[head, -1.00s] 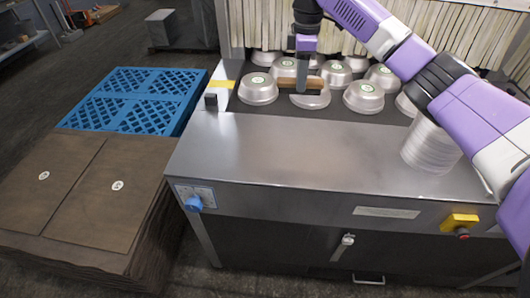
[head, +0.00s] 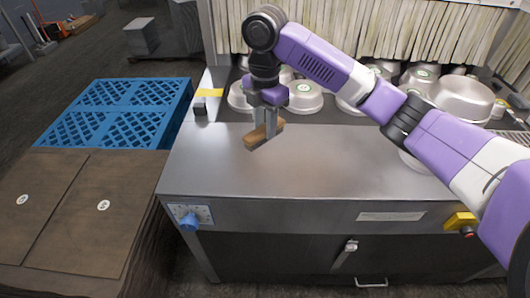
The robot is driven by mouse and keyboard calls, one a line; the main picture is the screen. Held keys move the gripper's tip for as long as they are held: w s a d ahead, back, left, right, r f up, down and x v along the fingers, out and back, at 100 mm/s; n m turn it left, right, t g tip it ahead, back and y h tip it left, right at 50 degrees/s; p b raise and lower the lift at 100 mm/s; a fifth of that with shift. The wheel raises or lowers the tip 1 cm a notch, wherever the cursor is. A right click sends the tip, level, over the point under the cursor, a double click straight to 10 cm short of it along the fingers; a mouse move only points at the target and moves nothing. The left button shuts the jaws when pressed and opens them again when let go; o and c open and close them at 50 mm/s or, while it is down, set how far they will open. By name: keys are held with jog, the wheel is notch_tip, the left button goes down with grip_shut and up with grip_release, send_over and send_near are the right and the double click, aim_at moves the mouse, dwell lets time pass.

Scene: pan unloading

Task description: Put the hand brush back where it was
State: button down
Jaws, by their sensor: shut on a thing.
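The hand brush (head: 252,140) shows as a brown wooden block, lying at a slant in the picture. My gripper (head: 265,128) points down and is shut on it, with the fingers on either side of the block. The brush is over the front steel worktop (head: 310,165), near its back left part. Whether its underside touches the steel or hangs just above it, I cannot tell. The bristles are not visible.
Upturned metal pans (head: 303,98) stand on the dark belt behind the brush. A tall pan (head: 462,98) or stack is at the right, partly behind my arm. A small dark block (head: 200,108) and yellow strip (head: 209,92) are at the left. The steel worktop's middle is clear.

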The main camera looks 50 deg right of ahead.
notch_tip(320, 180, down, 10)
jog(key=shift+f+p, duration=0.1)
jog(key=shift+p, duration=0.45)
jog(key=shift+f, duration=0.15)
jog(key=c, duration=1.1)
grip_release()
jog(key=shift+o, duration=0.2)
